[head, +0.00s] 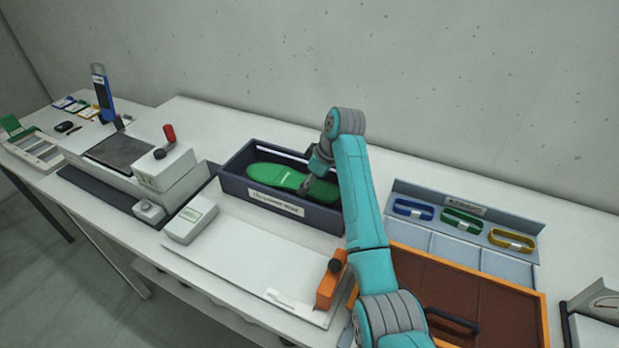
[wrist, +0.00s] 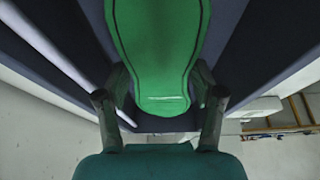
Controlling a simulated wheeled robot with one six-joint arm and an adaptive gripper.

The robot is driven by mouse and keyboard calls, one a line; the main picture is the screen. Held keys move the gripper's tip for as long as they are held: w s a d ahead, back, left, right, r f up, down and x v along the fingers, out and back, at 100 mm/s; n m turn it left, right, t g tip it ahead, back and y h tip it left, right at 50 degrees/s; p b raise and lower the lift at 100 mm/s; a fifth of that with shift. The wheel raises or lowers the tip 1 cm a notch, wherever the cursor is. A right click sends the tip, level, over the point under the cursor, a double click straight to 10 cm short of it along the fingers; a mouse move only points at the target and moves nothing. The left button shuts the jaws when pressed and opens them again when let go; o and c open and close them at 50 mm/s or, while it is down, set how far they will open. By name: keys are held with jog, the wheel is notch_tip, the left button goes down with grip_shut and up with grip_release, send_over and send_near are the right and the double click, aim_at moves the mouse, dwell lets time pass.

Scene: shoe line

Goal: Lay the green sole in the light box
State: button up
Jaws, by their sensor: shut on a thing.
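The green sole (head: 272,175) is inside the outline of a dark blue open box (head: 285,208), which looks like the light box, with a pale strip along its back wall and a label on its front. My gripper (head: 308,183) is at the sole's right end, partly hidden by my arm. In the wrist view, the sole (wrist: 160,50) runs between the two fingers of my gripper (wrist: 160,98), which is shut on its end. I cannot tell whether the sole touches the box floor.
A white device with a red knob (head: 168,134) stands left of the box. A white board (head: 245,262) with an orange clamp (head: 330,285) lies in front. On the right are a brown orange-rimmed tray (head: 541,320) and a rack with blue, green and yellow bands (head: 463,220).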

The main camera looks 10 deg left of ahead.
jog(key=o, duration=1.4)
jog(key=shift+v, duration=3.75)
